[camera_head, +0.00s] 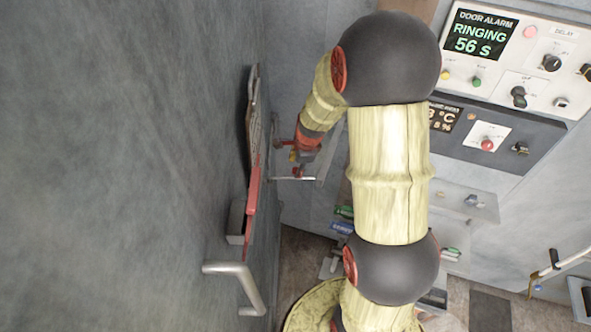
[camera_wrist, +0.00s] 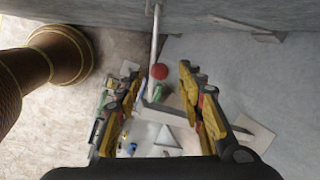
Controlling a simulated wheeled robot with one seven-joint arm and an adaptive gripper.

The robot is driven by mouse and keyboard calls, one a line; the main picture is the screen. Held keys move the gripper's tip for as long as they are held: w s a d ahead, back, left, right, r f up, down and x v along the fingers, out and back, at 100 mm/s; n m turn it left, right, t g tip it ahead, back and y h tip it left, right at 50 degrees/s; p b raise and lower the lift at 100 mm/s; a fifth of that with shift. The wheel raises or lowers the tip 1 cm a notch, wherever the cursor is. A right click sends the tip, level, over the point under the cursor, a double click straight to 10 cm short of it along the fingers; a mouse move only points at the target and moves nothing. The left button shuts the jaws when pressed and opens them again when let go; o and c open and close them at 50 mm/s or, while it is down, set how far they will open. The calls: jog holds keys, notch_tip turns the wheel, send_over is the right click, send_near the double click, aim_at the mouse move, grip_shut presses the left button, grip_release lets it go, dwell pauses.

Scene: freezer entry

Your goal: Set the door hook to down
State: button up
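A thin metal rod, which looks like the door hook (camera_wrist: 154,38), runs from a small mount on the grey surface at the top of the wrist view down towards a red ball (camera_wrist: 159,71). In the head view the rod (camera_head: 293,178) sticks out sideways beside the grey door (camera_head: 130,150). My gripper (camera_wrist: 160,82) is open, with one finger on each side of the red ball's line. I cannot tell whether either finger touches it. In the head view my gripper (camera_head: 298,158) is small, just above the rod and partly hidden by its own links.
A bent metal handle (camera_head: 240,283) and a red bar (camera_head: 252,210) are on the door. An alarm panel (camera_head: 515,75) reads "RINGING 56 S" at upper right. Another lever (camera_head: 560,264) is at lower right. My arm blocks the middle of the head view.

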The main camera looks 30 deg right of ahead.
jog(key=v, duration=0.7)
dwell(0.4)
jog(key=s+a+f+n+g+b, duration=0.25)
jog(key=s+a+n+b, duration=0.7)
jog(key=s+n, duration=0.5)
jog(key=s+a+f+n+t+b, duration=0.2)
jog(key=f+b, duration=0.4)
jog(key=b, duration=0.6)
jog(key=s+a+f+n+t+b, duration=0.2)
jog(key=s+a+f+n+b, duration=0.3)
jog(key=b, duration=0.8)
jog(key=shift+a+f+n, duration=0.55)
jog(key=shift+f+n, duration=0.1)
jog(key=shift+f, duration=0.3)
